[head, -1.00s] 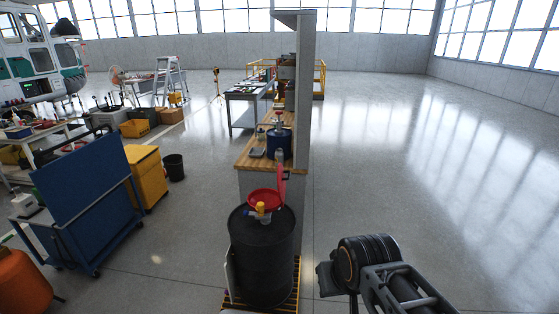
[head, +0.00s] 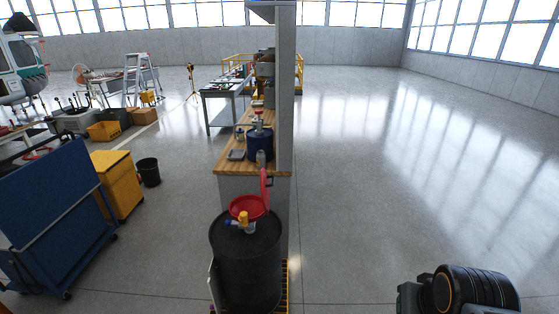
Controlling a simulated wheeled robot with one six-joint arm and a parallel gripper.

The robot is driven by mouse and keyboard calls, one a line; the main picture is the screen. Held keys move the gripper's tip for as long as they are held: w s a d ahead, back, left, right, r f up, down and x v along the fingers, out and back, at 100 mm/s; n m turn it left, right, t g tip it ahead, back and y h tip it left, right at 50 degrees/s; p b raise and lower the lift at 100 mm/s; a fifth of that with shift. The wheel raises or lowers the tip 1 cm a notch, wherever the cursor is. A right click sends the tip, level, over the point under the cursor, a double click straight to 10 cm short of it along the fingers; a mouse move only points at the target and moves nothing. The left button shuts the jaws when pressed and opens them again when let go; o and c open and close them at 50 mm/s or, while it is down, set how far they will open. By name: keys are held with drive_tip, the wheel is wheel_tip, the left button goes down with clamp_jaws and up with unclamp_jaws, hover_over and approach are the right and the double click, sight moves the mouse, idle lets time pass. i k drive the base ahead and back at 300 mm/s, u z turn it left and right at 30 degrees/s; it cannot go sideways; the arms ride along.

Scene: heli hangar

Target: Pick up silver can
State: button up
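A small grey, silver-looking can (head: 261,158) stands on the near end of the wooden bench top (head: 229,165), in front of a dark blue container (head: 260,143). It is small in the head view, so I cannot be sure that it is the silver can. Part of my arm shows at the bottom right, well to the right of the bench and nearer to me. My gripper's fingers are not in view.
A black drum (head: 245,262) with a red funnel (head: 248,208) stands in front of the bench. A grey upright panel (head: 285,90) borders the bench on the right. A blue cart (head: 55,215) and yellow cabinet (head: 118,185) stand left. The floor to the right is clear.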

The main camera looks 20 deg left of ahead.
sight(261, 155)
drive_tip(key=i, duration=3.85)
drive_tip(key=u, duration=4.15)
